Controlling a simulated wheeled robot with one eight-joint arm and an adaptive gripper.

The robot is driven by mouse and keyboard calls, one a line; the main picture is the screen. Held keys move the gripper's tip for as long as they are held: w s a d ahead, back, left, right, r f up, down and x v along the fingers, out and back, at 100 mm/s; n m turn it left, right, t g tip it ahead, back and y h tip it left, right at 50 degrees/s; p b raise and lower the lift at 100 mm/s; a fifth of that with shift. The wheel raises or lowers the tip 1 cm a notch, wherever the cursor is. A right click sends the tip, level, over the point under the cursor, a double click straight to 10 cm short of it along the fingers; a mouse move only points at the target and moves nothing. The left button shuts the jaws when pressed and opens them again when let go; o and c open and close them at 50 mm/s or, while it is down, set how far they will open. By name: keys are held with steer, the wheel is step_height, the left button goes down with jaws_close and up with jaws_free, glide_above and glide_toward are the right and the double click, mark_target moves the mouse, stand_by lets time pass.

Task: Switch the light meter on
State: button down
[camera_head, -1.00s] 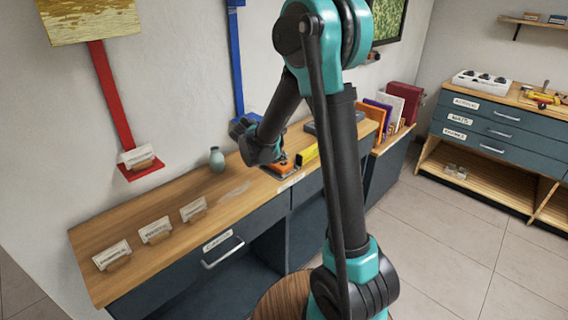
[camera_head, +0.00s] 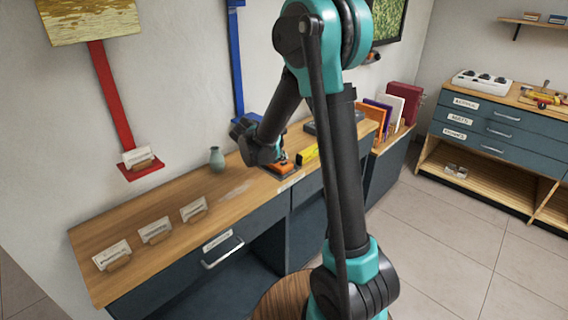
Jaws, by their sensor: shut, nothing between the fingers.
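My gripper (camera_head: 281,158) is at the end of the dark forearm, low over the wooden desk (camera_head: 150,240). Its fingers are small and partly hidden by my wrist, and they look shut and empty. An orange device (camera_head: 287,170) lies on the desk right at the fingertips; it may be the light meter, but no label can be read. I cannot tell whether the fingers touch it. Its switch and any display are too small or hidden to make out. A yellow object (camera_head: 307,154) lies just right of it.
Several label cards (camera_head: 194,209) stand at the desk's left front. A grey-green vase (camera_head: 217,159) stands near the wall. Upright folders (camera_head: 397,104) are at the right end. A drawer cabinet (camera_head: 485,128) stands far right. The desk between cards and vase is clear.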

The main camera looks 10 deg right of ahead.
mark_target(282, 163)
steer(key=shift+f, duration=0.1)
steer(key=shift+f, duration=0.45)
stand_by(0.4)
steer(key=shift+r, duration=0.6)
steer(key=shift+r, duration=0.1)
steer(key=shift+r, duration=2.9)
